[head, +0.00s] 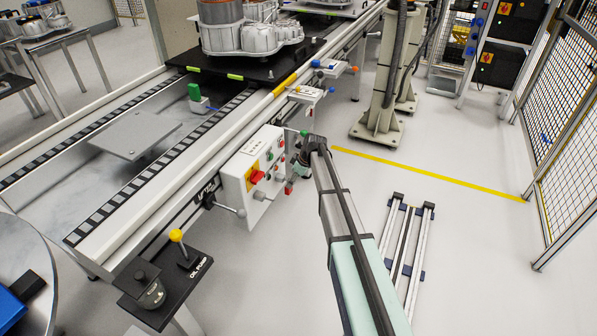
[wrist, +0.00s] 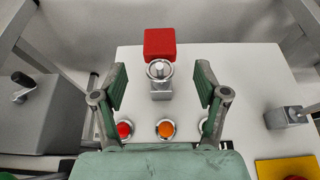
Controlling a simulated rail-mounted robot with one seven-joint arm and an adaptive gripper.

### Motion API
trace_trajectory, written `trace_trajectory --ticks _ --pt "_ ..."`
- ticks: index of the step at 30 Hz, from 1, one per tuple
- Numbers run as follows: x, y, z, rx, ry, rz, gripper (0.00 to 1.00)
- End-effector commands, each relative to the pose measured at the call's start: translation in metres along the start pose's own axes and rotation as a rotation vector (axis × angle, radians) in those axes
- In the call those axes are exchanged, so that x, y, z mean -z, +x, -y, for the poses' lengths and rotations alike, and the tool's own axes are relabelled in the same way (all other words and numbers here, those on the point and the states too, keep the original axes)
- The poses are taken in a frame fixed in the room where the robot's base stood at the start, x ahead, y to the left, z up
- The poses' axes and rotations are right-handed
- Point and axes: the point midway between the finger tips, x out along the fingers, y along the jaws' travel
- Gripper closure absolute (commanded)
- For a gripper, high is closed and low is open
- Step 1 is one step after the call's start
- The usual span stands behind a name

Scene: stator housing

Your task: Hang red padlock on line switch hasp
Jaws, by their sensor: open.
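The red padlock (head: 289,187) is at the lower right of the white control box. In the wrist view the padlock (wrist: 159,43) shows as a red block beside a round-ended metal peg (wrist: 160,70); it appears to hang there, its shackle hard to make out. My gripper (wrist: 160,76) is open, with one finger on each side of the peg, and holds nothing. In the head view my gripper (head: 297,166) is in front of the box's right end, partly hidden by my arm. The line switch (head: 256,177) is a red knob on a yellow plate; its hasp is too small to tell.
The white control box (head: 236,188) carries red (wrist: 124,129) and orange (wrist: 165,128) buttons close to my fingers. A grey fitting (wrist: 286,116) protrudes from the box. A yellow-knobbed lever (head: 177,236) stands at the front left. The floor right of the box is mostly open.

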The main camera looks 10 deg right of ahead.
Motion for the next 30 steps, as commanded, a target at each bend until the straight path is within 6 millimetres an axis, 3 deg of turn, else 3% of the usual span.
trace_trajectory --ticks 6,12,25,26,30 --pt "0.001 0.037 -0.001 0.001 0.000 0.000 0.27" --pt "0.001 0.058 0.000 0.000 0.000 0.000 0.27" --pt "0.000 0.065 0.000 -0.001 0.000 0.000 0.27" --pt "0.000 0.065 0.000 -0.001 0.000 0.000 0.34" --pt "0.000 0.065 0.000 -0.001 0.000 0.000 0.84"
